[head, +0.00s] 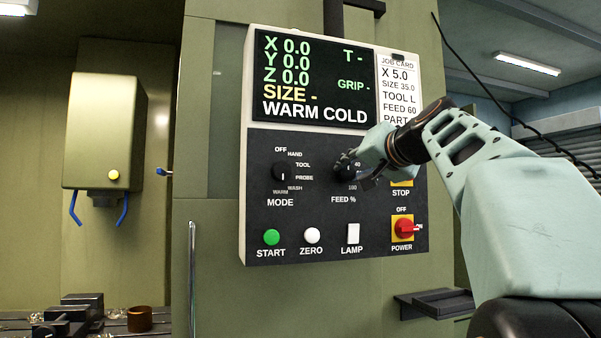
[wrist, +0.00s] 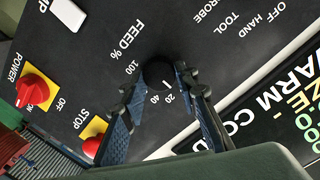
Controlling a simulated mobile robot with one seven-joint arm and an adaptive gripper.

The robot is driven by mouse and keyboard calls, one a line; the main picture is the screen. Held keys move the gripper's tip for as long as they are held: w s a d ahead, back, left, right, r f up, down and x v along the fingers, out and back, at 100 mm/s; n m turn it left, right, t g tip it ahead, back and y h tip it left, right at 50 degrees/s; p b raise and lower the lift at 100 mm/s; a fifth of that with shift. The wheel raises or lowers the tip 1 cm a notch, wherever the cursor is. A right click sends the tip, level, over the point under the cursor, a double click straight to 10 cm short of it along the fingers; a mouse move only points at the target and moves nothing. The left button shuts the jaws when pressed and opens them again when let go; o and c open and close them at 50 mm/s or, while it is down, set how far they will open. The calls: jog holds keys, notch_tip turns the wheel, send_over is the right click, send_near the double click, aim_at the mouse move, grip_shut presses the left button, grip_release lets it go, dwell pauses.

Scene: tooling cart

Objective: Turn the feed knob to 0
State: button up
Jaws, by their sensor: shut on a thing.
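The feed knob (wrist: 157,74) is a round black knob above the FEED % label on the black panel. In the wrist view its short white mark points close to the 20 label. The 40 and 100 labels also show there; a 0 label is not visible and may be behind a finger. My gripper (wrist: 158,84) has one finger on each side of the knob and is shut on it. In the head view my gripper (head: 357,166) covers part of the knob (head: 346,172).
The mode knob (head: 286,171) is left of the feed knob. The red stop button (wrist: 91,147) and red power switch (wrist: 32,91) are close by. START (head: 271,237), ZERO (head: 312,236) and LAMP (head: 353,234) buttons line the panel's bottom. The screen (head: 312,80) reads WARM COLD.

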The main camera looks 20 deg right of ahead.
jog(key=o, duration=1.1)
jog(key=shift+o, duration=0.2)
